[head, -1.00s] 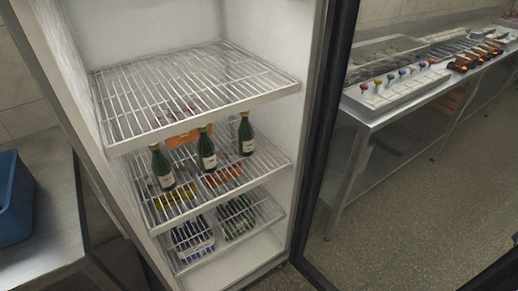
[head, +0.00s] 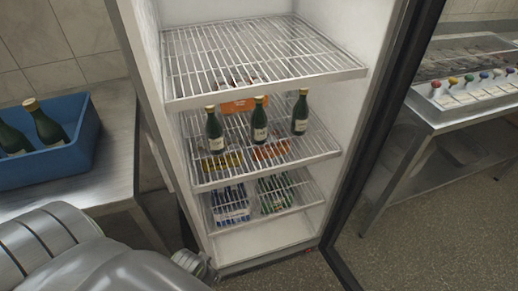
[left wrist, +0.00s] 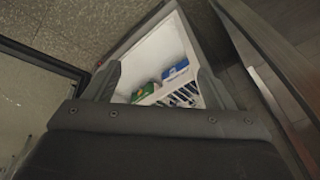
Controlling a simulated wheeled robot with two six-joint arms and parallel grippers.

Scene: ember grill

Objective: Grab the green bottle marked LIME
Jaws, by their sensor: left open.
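Three dark green bottles with gold caps and pale labels stand upright on the middle wire shelf of the open fridge: a left one (head: 215,132), a middle one (head: 259,122) and a right one (head: 300,114). The label writing is too small to read, so I cannot tell which is LIME. My left arm comes in at the lower left of the head view, below and left of the bottles. In the left wrist view my left gripper (left wrist: 160,78) is open and empty, with the fridge's lower part beyond its fingers. My right gripper is not in view.
A blue crate (head: 70,160) with two green bottles stands on a steel table (head: 122,130) at left. An empty-looking top shelf (head: 265,62) lies above the bottles. Boxed items fill the lower shelf (head: 310,190). The fridge door edge (head: 385,140) stands at right.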

